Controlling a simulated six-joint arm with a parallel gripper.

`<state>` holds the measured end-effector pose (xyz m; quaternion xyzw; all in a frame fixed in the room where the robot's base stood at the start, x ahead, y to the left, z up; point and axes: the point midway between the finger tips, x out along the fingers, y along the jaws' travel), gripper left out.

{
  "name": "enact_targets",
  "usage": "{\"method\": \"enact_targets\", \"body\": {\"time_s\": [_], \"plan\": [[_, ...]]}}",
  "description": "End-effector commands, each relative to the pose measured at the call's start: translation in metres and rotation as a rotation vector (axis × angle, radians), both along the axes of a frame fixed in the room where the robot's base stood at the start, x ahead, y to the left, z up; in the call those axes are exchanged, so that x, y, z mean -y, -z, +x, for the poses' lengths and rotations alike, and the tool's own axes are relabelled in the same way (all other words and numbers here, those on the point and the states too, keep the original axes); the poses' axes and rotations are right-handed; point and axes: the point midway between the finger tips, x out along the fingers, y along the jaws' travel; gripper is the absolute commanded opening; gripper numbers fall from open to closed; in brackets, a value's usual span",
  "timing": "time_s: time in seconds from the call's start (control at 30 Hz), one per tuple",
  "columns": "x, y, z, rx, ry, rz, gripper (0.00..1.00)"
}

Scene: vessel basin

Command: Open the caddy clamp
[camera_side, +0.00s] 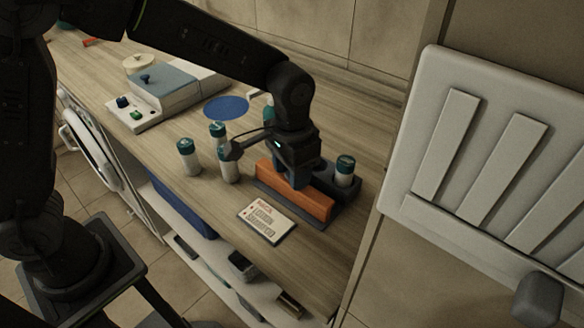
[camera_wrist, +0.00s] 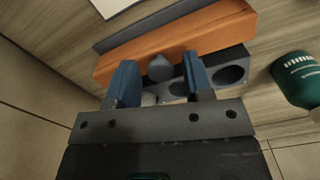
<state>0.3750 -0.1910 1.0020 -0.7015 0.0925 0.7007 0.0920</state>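The caddy (camera_side: 330,215) is a dark grey block on the counter with a long orange clamp bar (camera_side: 295,193) along its front. In the wrist view the orange bar (camera_wrist: 180,40) crosses the upper part, and the grey body has round holes (camera_wrist: 230,73) beside it. A grey knob (camera_wrist: 160,68) stands at the bar's inner edge. My gripper (camera_side: 290,183) points down over the caddy. In the wrist view its blue fingers (camera_wrist: 160,75) are spread on either side of the knob, with visible gaps. A teal-capped vial (camera_side: 345,171) stands at the caddy's right end.
Several teal-capped vials (camera_side: 188,157) stand left of the caddy; one (camera_wrist: 298,80) is close by in the wrist view. A white card (camera_side: 266,223) lies in front. A grey device (camera_side: 165,92) and blue disc (camera_side: 226,107) sit farther back. A white rack (camera_side: 490,150) is at right.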

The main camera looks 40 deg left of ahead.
Motion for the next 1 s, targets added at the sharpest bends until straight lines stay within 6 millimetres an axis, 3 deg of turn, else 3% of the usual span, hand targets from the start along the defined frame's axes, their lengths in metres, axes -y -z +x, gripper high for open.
{"method": "enact_targets", "body": {"time_s": [0.27,0.43,0.8,1.0], "plan": [[0.0,0.0,0.0,-0.001,0.0,0.001,0.52],[0.0,-0.012,0.001,0.003,0.0,-0.001,0.52],[0.0,-0.09,0.001,0.005,0.0,-0.001,0.52],[0.0,-0.123,0.0,0.003,0.0,-0.001,0.52]]}}
